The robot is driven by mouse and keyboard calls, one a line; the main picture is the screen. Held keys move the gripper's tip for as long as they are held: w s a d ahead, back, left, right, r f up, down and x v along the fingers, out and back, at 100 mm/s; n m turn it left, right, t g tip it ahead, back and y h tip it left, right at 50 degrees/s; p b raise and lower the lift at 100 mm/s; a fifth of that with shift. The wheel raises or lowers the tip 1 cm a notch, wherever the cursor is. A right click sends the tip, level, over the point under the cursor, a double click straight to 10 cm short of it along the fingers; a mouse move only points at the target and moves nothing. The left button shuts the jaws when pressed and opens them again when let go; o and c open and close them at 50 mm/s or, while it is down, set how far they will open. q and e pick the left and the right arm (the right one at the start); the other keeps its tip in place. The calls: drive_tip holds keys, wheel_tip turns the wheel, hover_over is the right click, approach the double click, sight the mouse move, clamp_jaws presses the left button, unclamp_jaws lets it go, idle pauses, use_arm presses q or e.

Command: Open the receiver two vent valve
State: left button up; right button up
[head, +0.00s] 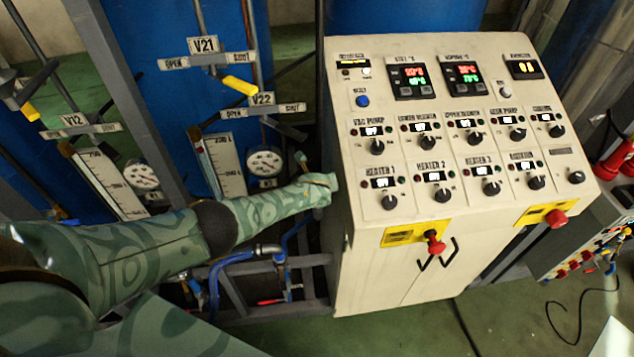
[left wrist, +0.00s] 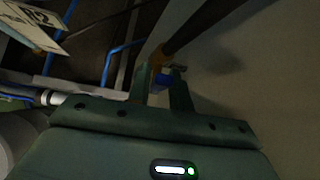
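My left arm reaches in from the left in the head view, and its gripper (head: 322,184) is beside the console's left side. In the left wrist view the fingers (left wrist: 164,82) are apart, with a small blue piece (left wrist: 163,79) showing between their tips. I cannot tell whether they touch it, or whether it is part of the vent valve. A brown rod (left wrist: 160,58) runs just past the left fingertip. No label that I can read names the receiver two vent valve. The V22 plate (head: 262,98) has OPEN and SHUT signs and a dark handle. My right gripper is not in view.
The control console (head: 345,245) stands close on the right of my left gripper. V21 (head: 203,45) and V12 (head: 74,120) plates, yellow handles, white scales and round gauges (head: 265,163) are to its left. Blue pipes (head: 240,258) run below the arm.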

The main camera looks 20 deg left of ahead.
use_arm(q)
drive_tip(key=shift+o, duration=1.2)
drive_tip(key=shift+s+r+p, duration=0.1)
drive_tip(key=shift+r+p, duration=0.05)
drive_tip(key=shift+p, duration=0.15)
drive_tip(key=p+v, duration=0.4)
drive_tip(key=v, duration=1.2)
drive_tip(key=shift+p, duration=0.4)
